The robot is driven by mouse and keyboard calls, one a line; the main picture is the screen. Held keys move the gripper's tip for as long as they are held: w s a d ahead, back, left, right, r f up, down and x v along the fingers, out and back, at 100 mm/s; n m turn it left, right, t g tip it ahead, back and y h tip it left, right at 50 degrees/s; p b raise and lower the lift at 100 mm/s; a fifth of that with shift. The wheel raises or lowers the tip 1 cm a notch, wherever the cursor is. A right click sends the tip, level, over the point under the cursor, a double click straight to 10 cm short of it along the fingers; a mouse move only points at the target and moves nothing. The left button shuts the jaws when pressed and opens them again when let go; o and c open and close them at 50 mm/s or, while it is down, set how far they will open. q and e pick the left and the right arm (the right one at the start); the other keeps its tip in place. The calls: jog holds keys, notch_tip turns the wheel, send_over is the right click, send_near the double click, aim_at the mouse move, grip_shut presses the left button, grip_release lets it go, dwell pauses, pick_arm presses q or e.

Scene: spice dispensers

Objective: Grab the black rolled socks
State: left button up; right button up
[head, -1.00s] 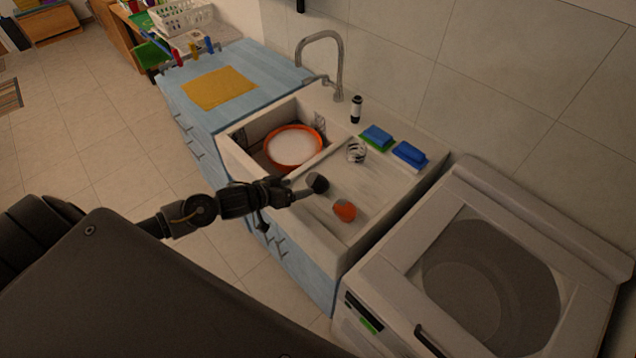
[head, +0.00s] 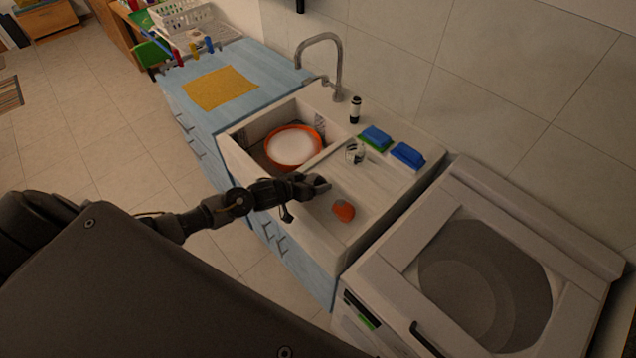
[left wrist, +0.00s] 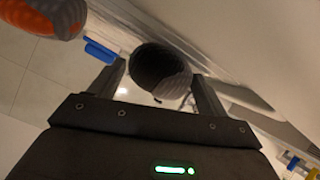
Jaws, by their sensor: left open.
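The black rolled socks (left wrist: 160,70), a dark grey-black ball, sit between the two fingers of my left gripper (left wrist: 158,76) in the left wrist view. The fingers are apart, one on each side of the ball; I cannot tell whether they touch it. In the head view my left gripper (head: 316,186) is over the sink's drainboard, and it hides most or all of the black socks. My right gripper is not in view.
Orange-and-grey rolled socks (head: 343,210) lie close by on the drainboard; black-and-white ones (head: 355,153) lie farther back. Blue sponges (head: 408,154), a small bottle (head: 355,109) and a faucet (head: 338,65) stand behind. An orange basin (head: 318,150) is in the sink, left of the drainboard.

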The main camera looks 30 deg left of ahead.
pick_arm(q)
jog(key=shift+s, duration=0.1)
jog(key=shift+c, duration=0.7)
jog(key=c, duration=0.6)
jog(key=shift+r, duration=0.7)
jog(key=r+b+v, duration=0.1)
jog(key=v, duration=0.5)
jog(key=w+r+b+v, duration=0.1)
jog(key=v, duration=0.4)
jog(key=w+r+b+v, duration=0.1)
jog(key=b+v, duration=0.1)
jog(key=v, duration=0.4)
jog(key=shift+s+a+r, duration=0.2)
jog(key=shift+a+r, duration=0.1)
jog(key=shift+a, duration=0.2)
